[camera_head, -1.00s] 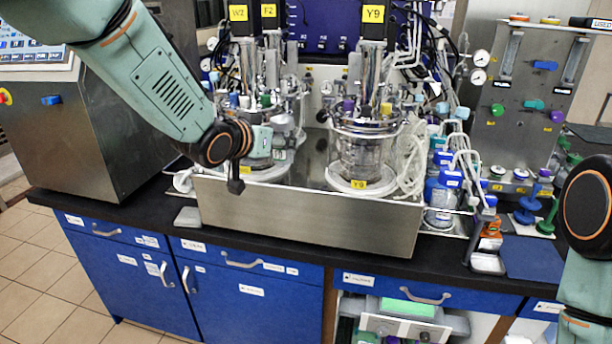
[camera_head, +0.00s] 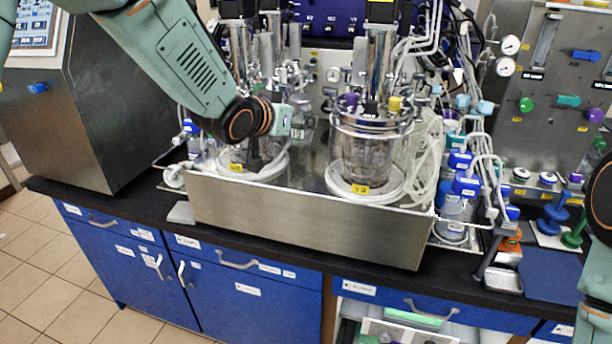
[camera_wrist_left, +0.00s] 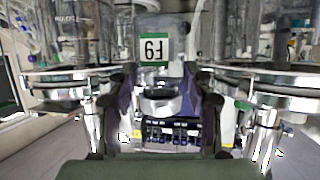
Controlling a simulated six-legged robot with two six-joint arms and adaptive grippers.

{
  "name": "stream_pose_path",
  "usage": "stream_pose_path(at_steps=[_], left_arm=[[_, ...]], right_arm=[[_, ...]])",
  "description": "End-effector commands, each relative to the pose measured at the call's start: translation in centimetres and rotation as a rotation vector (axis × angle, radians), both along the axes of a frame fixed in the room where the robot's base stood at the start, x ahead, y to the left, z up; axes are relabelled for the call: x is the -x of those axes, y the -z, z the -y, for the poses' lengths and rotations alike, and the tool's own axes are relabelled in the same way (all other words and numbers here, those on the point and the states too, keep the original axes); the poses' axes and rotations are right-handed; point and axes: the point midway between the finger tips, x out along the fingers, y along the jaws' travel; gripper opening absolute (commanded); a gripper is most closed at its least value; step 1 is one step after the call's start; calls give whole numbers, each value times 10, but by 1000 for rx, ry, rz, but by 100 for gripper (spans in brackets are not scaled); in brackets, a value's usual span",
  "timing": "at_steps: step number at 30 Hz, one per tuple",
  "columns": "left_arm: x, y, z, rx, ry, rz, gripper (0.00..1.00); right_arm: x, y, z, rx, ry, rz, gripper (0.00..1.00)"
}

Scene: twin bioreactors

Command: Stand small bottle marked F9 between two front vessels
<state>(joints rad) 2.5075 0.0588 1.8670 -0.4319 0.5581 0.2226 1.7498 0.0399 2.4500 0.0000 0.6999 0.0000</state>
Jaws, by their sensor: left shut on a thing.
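My left gripper (camera_head: 284,121) reaches in from the left, over the steel tray and between the two front vessels. In the left wrist view its dark fingers (camera_wrist_left: 168,108) are shut on the small clear bottle (camera_wrist_left: 152,72), whose label F9 appears upside down. In the head view the bottle (camera_head: 303,113) is small and partly hidden by the gripper; whether its base touches the tray is unclear. The right front vessel (camera_head: 366,158) stands on a white ring. The left front vessel (camera_head: 238,57) is largely hidden behind my arm. My right gripper is out of view.
The steel tray (camera_head: 300,222) has a raised front wall. Looped clear tubing (camera_head: 426,160) hangs right of the right vessel, near blue-capped bottles (camera_head: 463,188). A steel cabinet (camera_head: 95,120) stands left, a valve panel (camera_head: 545,110) right.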

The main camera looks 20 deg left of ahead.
Motion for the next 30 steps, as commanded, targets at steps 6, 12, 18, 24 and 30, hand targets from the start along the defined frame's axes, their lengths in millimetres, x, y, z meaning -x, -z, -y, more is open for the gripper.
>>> stream_pose_path(at_steps=[6, 12, 18, 24, 30], left_arm=[[4, 22, -2, 2, -2, -6, 15], [6, 54, -2, 1, -2, -1, 15], [6, 73, -2, 1, -2, -2, 15], [4, 97, -1, 1, 0, 0, 15], [3, 100, -1, 1, 0, 2, 15]], right_arm=[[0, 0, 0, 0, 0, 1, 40], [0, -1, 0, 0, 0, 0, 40], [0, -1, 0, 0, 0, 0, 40], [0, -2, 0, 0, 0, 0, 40], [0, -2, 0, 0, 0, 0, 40]])
